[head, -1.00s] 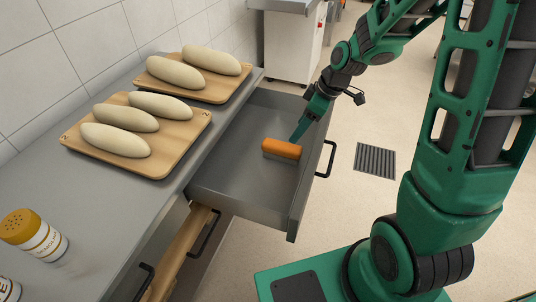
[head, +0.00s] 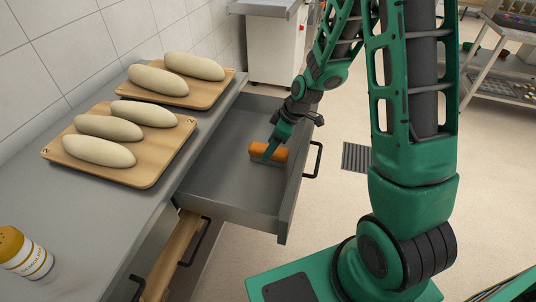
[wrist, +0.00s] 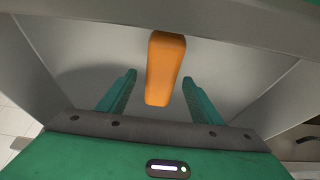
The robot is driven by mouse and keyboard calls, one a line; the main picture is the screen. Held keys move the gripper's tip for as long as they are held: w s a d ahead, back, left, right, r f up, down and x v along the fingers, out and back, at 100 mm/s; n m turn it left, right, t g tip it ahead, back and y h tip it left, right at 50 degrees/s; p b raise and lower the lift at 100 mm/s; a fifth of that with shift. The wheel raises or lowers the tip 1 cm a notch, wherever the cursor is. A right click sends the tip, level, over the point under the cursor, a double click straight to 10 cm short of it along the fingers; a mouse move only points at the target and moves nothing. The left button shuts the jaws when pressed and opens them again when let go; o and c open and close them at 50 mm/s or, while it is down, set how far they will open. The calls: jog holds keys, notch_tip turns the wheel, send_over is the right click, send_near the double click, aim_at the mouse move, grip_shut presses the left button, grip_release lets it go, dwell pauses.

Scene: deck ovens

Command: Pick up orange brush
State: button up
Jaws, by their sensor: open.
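The orange brush (head: 268,152) lies in the open grey drawer, near its far right part. In the wrist view the brush (wrist: 165,68) shows its orange top, long side pointing away from me, between and a little beyond the two green fingers. My gripper (wrist: 160,92) is open, one finger on each side of the brush's near end, with a gap on both sides. In the head view my gripper (head: 270,154) reaches down into the drawer at the brush, and one finger covers part of it. The brush's underside is mostly hidden.
The drawer (head: 235,205) has raised walls around the brush, with bare floor toward the front. Two wooden boards (head: 150,178) with several pale dough loaves stand on the counter to the left. A yellow-capped shaker (head: 22,252) stands at the near left.

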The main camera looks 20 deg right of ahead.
jog(key=shift+x, duration=0.9)
jog(key=shift+f, duration=0.2)
jog(key=c, duration=1.3)
jog(key=shift+r, duration=0.1)
notch_tip(320, 180, up, 28)
jog(key=shift+r, duration=0.2)
